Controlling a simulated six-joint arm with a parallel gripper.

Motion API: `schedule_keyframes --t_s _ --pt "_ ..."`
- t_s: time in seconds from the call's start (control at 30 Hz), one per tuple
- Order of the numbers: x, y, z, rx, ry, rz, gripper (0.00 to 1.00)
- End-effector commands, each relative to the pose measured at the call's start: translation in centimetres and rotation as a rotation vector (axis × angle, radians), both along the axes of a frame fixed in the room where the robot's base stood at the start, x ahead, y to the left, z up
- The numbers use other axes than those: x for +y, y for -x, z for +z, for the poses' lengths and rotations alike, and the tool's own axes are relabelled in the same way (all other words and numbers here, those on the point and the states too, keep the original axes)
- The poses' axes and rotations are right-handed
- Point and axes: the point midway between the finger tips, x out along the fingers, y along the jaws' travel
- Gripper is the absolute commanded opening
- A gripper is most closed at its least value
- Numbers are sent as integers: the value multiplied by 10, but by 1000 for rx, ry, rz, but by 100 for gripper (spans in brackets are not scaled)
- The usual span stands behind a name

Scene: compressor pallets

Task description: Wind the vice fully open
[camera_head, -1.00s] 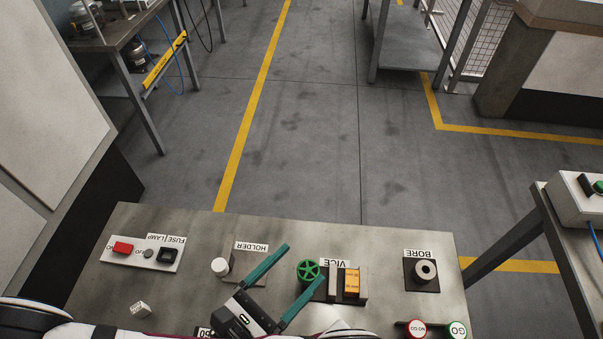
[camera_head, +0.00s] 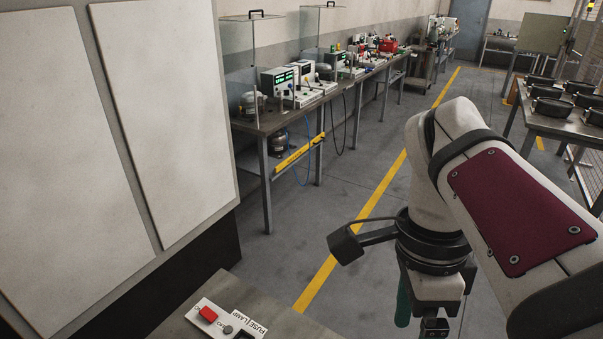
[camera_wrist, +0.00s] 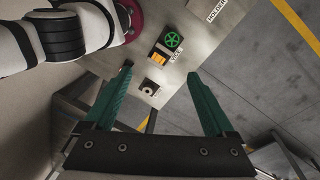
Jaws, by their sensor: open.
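The vice (camera_wrist: 164,50) shows in the wrist view on the bench, with a green handwheel (camera_wrist: 172,40) and an orange block (camera_wrist: 158,57) beside it. How far its jaws stand apart is too small to tell. My gripper (camera_wrist: 160,74) is open and empty, its two green fingers wide apart. It is well above the bench and clear of the handwheel. In the head view one green finger (camera_head: 403,297) shows below my wrist; the vice is out of that view.
The bore block (camera_wrist: 152,88) and the holder label (camera_wrist: 216,10) flank the vice. In the head view, the fuse/lamp panel (camera_head: 228,325) lies on the bench corner. A large pale cabinet (camera_head: 165,110) stands left; a side bench with instruments (camera_head: 270,121) stands behind.

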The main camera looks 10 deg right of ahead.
Motion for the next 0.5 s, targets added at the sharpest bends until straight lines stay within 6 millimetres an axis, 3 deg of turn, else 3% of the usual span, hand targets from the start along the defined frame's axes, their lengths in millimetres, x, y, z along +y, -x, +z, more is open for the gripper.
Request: schedule_keyframes --t_s 0.2,0.5 --pt "-2 4 16 -70 -2 -110 89" --pt "-2 0 8 -30 -5 -55 89"
